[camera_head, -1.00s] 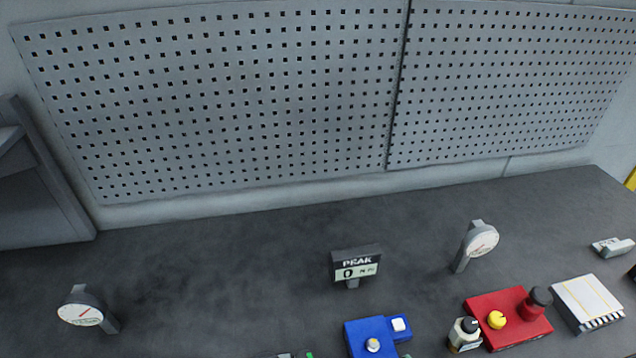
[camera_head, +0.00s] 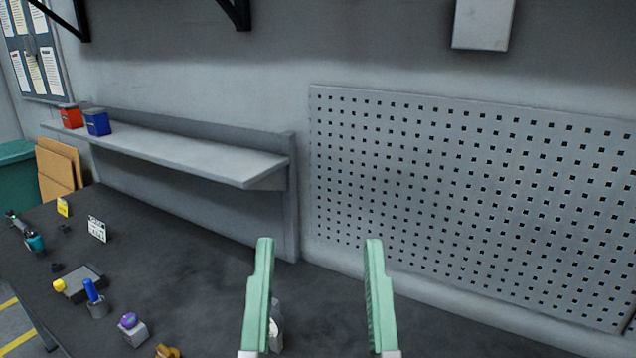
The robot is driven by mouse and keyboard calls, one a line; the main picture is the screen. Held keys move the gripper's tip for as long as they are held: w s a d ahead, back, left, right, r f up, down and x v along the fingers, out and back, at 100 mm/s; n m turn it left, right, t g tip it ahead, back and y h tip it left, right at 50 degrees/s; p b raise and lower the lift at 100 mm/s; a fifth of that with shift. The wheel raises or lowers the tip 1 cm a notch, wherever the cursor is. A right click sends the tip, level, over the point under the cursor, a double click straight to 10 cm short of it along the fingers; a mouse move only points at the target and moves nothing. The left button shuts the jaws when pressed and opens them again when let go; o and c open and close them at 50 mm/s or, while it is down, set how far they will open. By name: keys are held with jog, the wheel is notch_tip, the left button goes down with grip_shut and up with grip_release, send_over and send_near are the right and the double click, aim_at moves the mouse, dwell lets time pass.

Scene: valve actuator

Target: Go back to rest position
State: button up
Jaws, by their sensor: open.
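My gripper (camera_head: 318,260) shows at the bottom middle of the head view. Its two pale green fingers point up and stand well apart, with nothing between the tips. Behind the left finger, a grey post with a pale dial (camera_head: 275,328) is partly hidden. The dark workbench (camera_head: 190,270) lies below and to the left of the fingers.
A grey wall shelf (camera_head: 200,153) with a red bin (camera_head: 70,116) and a blue bin (camera_head: 97,122) stands at the left. A pegboard (camera_head: 460,190) covers the right wall. A purple-knobbed block (camera_head: 132,328), a blue-handled part (camera_head: 95,298) and other small items sit on the bench's left side.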

notch_tip(320, 180, up, 25)
jog(key=s+p, duration=0.1)
jog(key=p, duration=2.1)
jog(key=shift+s+a+f+y, duration=0.15)
jog(key=shift+a+f+y, duration=0.05)
jog(key=shift+a+y, duration=0.2)
